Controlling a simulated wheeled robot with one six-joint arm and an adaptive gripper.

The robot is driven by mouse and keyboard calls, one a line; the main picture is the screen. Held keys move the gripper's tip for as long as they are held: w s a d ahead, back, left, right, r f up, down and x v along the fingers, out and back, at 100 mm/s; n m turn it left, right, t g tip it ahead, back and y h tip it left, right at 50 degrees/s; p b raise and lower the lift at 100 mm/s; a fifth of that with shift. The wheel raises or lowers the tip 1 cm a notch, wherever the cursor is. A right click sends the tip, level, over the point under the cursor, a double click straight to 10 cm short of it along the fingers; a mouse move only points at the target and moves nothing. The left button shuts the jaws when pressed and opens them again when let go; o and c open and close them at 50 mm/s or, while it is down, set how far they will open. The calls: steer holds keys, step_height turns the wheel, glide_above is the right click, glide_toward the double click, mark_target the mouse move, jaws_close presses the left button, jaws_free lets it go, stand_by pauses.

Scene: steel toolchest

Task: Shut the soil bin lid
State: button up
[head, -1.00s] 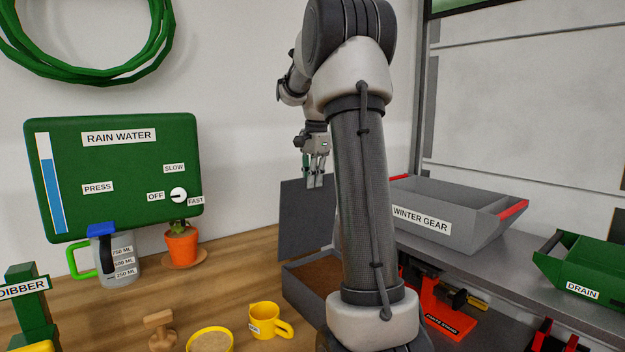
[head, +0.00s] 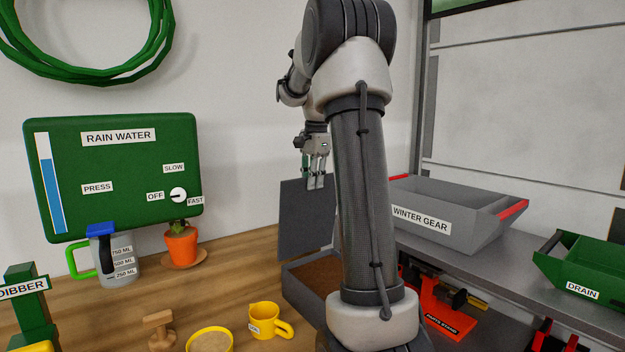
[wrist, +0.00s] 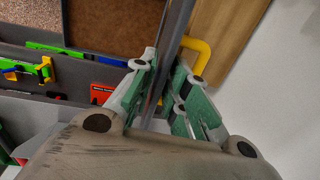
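The soil bin (head: 300,280) stands on the bench, with brown soil (head: 322,275) inside. Its dark grey lid (head: 305,220) stands upright at the back of the bin, so the bin is open. My gripper (head: 316,182) is at the lid's upper edge, pointing down. In the wrist view, the lid (wrist: 176,40) shows nearly edge-on between the two fingers (wrist: 165,90), which appear closed against its faces. A yellow handle (wrist: 203,55) shows beside the lid, on the side away from the soil. My arm hides the right part of the bin and lid.
A grey winter gear tray (head: 450,225) and a green drain bin (head: 590,262) stand on the right. A yellow cup (head: 263,318), a yellow bowl (head: 210,345), a potted plant (head: 181,245) and a measuring jug (head: 118,268) stand to the left.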

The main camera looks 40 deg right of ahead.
steer(key=shift+o, duration=0.8)
steer(key=shift+r, duration=0.1)
